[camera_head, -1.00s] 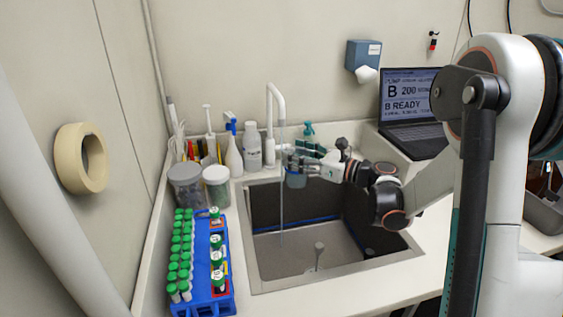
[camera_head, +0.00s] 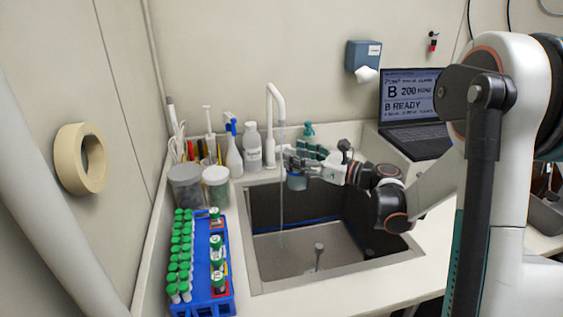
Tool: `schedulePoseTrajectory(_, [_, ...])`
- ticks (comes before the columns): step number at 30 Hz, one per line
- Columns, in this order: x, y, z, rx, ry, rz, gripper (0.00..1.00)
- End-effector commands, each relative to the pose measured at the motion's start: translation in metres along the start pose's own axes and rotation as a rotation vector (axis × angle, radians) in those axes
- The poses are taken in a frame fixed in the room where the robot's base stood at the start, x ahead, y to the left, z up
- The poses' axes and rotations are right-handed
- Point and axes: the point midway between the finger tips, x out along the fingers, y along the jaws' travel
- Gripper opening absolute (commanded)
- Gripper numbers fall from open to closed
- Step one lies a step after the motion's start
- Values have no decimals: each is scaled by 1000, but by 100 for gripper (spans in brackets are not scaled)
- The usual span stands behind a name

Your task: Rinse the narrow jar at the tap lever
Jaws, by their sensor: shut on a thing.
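The tap (camera_head: 277,92) is a white curved spout behind the sink, and a thin stream of water (camera_head: 282,200) falls from it into the sink. My gripper (camera_head: 296,170) is shut on the narrow jar (camera_head: 297,182), a small bluish-grey vessel held just right of the stream, over the sink's back edge. The gripper's fingers hide the jar's upper part. I cannot tell whether the water touches the jar. The tap lever is not clearly made out.
The sink (camera_head: 262,272) is open below the gripper, with a small upright post in it. Two lidded jars (camera_head: 186,187) and a blue tube rack (camera_head: 217,292) stand left. Bottles (camera_head: 253,148) line the back, and a laptop (camera_head: 413,115) is at right.

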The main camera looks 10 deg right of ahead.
Motion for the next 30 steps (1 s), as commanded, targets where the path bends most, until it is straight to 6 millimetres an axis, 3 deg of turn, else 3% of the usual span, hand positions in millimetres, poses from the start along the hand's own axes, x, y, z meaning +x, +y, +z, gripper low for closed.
schedulePoseTrajectory(15, [-2,1,2,0,-1,0,14])
schedulePoseTrajectory(30, [-30,17,29,0,-1,-1,14])
